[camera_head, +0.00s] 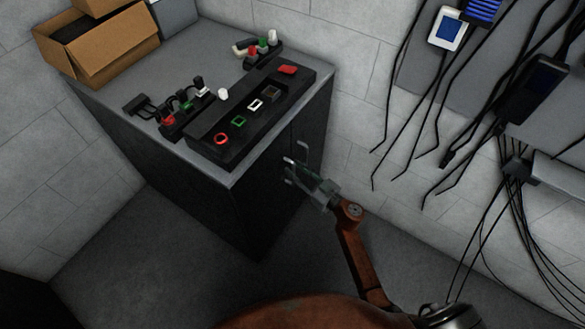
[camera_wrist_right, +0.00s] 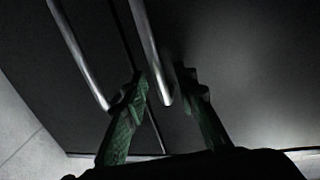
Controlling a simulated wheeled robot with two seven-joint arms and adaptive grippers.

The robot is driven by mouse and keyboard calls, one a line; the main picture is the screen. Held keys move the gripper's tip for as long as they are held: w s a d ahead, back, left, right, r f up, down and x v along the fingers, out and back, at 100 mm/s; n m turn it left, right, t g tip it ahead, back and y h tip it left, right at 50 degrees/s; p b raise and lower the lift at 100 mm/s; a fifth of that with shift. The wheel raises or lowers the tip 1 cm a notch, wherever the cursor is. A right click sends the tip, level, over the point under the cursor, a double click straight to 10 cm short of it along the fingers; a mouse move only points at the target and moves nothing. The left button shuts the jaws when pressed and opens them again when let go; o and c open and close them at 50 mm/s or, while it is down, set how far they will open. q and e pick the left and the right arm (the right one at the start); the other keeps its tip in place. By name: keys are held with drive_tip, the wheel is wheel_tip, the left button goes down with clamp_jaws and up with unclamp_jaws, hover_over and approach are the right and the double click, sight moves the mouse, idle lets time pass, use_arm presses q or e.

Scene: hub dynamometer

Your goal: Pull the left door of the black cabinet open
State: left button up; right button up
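The black cabinet (camera_head: 205,185) with a grey top stands at the left in the head view. Its left door (camera_head: 262,210) and right door (camera_head: 316,125) look closed, with a narrow seam between them. Two upright metal bar handles sit either side of this seam. My right gripper (camera_head: 296,174) is at the left door's handle. In the right wrist view its green fingers (camera_wrist_right: 168,92) are open, one on each side of the end of one handle (camera_wrist_right: 152,55). The other handle (camera_wrist_right: 78,52) lies outside the left finger. Contact cannot be told. My left gripper is out of view.
A black panel with coloured parts (camera_head: 212,147), tools (camera_head: 184,112) and an open cardboard box (camera_head: 98,45) rest on the cabinet top. Black cables (camera_head: 408,120) hang on the right wall. The floor before the cabinet looks clear.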

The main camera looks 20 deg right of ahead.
drive_tip(key=shift+w+a, duration=0.25)
drive_tip(key=shift+w, duration=0.3)
drive_tip(key=shift+c, duration=0.7)
clamp_jaws()
